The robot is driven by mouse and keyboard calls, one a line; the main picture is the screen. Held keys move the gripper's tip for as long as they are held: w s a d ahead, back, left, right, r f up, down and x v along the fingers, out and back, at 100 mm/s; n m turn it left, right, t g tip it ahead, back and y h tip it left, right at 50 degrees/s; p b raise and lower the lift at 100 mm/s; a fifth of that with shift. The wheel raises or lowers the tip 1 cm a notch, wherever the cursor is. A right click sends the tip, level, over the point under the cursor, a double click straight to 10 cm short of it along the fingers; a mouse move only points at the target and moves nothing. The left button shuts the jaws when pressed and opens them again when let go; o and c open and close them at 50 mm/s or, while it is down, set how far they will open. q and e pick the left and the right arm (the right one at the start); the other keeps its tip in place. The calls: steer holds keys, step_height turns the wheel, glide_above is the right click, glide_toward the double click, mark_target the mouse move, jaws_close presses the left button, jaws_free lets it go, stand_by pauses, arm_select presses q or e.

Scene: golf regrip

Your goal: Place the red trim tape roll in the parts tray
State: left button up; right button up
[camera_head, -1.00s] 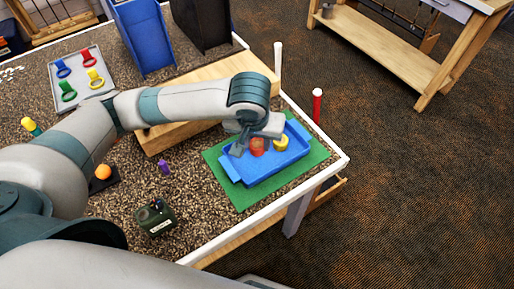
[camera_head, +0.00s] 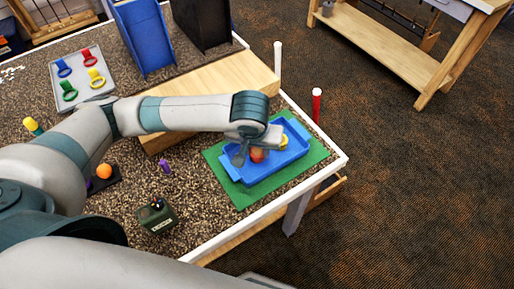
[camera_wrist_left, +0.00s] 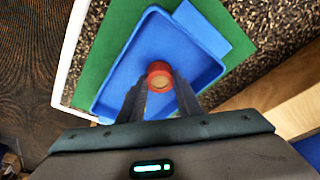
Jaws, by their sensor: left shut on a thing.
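The red trim tape roll (camera_head: 257,156) is between the fingers of my left gripper (camera_head: 247,155), over the near-left part of the blue parts tray (camera_head: 238,173). In the left wrist view the red roll (camera_wrist_left: 159,72), with its tan centre, sits at the fingertips of my left gripper (camera_wrist_left: 158,82), which is shut on it, with the blue tray floor (camera_wrist_left: 135,60) beyond. I cannot tell whether the roll touches the floor. A yellow roll (camera_head: 284,142) lies in the tray, partly hidden by my wrist. My right gripper is not in view.
The tray rests on a green mat (camera_head: 217,161) near the table corner. A wooden block (camera_head: 220,80) stands behind it. A dark green box (camera_head: 155,217), a purple item (camera_head: 164,166) and an orange ball (camera_head: 104,171) are to the left. Red and white posts rise at the table edge.

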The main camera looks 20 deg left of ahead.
arm_select(q)
steer(key=o, duration=1)
steer(key=v, duration=1.2)
steer(key=shift+w+r, duration=0.1)
